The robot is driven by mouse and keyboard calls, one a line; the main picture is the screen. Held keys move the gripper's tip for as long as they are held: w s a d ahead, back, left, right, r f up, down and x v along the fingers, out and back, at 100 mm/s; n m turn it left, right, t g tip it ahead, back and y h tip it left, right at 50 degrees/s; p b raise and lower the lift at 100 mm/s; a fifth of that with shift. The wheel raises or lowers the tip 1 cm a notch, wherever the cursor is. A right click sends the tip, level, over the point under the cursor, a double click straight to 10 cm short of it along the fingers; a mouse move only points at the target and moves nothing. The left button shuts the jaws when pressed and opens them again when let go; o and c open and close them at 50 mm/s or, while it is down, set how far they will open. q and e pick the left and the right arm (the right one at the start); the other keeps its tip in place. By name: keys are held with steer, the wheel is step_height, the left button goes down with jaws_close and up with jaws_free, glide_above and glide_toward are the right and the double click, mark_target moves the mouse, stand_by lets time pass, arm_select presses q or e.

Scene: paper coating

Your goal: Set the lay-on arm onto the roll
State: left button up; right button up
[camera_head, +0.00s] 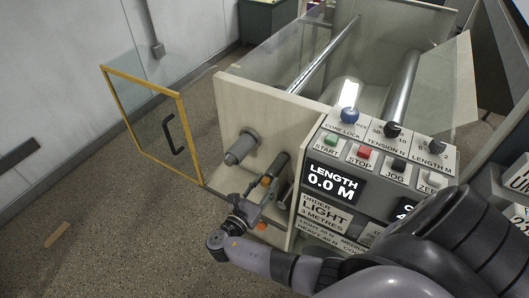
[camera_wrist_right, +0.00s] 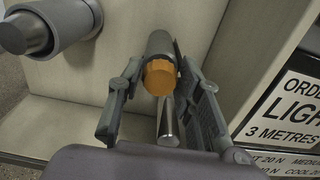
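The lay-on arm seems to be the dark bar with an orange end (camera_head: 270,178) beside the machine's side panel; its orange end faces the camera in the right wrist view (camera_wrist_right: 159,78). A silver rod (camera_wrist_right: 168,122) shows below that end. The grey roll or core (camera_head: 241,148) sticks out of the panel to the left of the bar, and its end shows at top left of the right wrist view (camera_wrist_right: 48,27). My right gripper (camera_head: 258,192) is open, with one finger on each side of the orange end; contact is not clear. My left gripper is not in view.
The control panel (camera_head: 375,180) with buttons and a "LENGTH 0.0 M" display stands close on the right. A yellow-framed clear door (camera_head: 152,125) stands open at left. Another orange knob (camera_head: 262,226) sits low near my gripper. The floor at left is mostly clear.

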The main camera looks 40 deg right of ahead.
jaws_close()
stand_by(0.3)
steer(key=w+a+r+n+p, duration=0.1)
steer(key=w+a+n+p, duration=0.1)
steer(key=w+n, duration=0.3)
steer(key=shift+w+a+r+n+p, duration=0.25)
steer(key=shift+w+a+n, duration=0.2)
steer(key=shift+w, duration=0.5)
steer(key=shift+o, duration=2.3)
jaws_free()
